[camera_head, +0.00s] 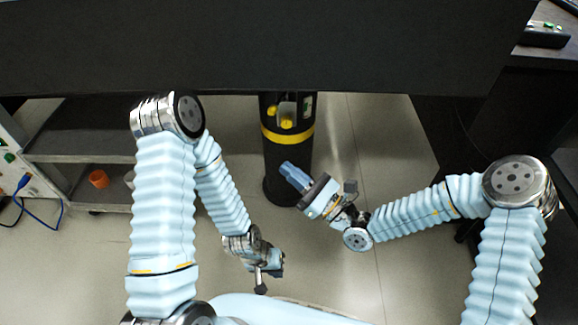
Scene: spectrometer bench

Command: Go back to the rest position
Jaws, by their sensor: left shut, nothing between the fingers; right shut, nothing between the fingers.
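My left gripper (262,287) is at the lower middle of the head view, at the end of the arm that comes in from the left. It is shut and empty, above the floor and close to the front of my own body. My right gripper (290,171) is higher, near the centre, and points up and left. It is shut and empty, with its tips overlapping the lower part of a black pillar in the picture. Both arms are bent inward at the elbows. Neither gripper holds anything.
A dark bench top (300,45) spans the top of the view. Below it stands the black pillar with a yellow band (286,134). A grey shelf (82,146) with an orange cup-like object (98,179) is at left. A black table stands at right. The tiled floor (400,285) between is clear.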

